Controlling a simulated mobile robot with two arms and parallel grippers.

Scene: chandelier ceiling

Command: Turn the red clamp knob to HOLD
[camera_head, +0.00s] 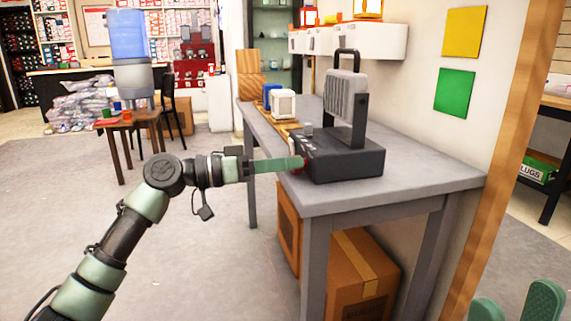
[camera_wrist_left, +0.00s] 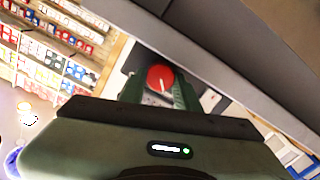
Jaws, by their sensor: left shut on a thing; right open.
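The red clamp knob (camera_wrist_left: 160,77) shows in the left wrist view as a red disc with a white pointer line. It sits between the two green fingers of my left gripper (camera_wrist_left: 158,92), which is shut on it. In the head view my left gripper (camera_head: 297,164) reaches the front left side of a dark box-shaped device (camera_head: 345,163) on the grey table, and mostly hides the knob. A HOLD mark is not readable in either view. My right gripper (camera_head: 516,302) is open and empty at the lower right, away from the table.
The grey table (camera_head: 435,182) runs along the wall. A grey ribbed panel (camera_head: 346,97) stands in a frame on the device. A white cube (camera_head: 283,104) and a blue item stand behind it. A cardboard box (camera_head: 355,270) sits under the table.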

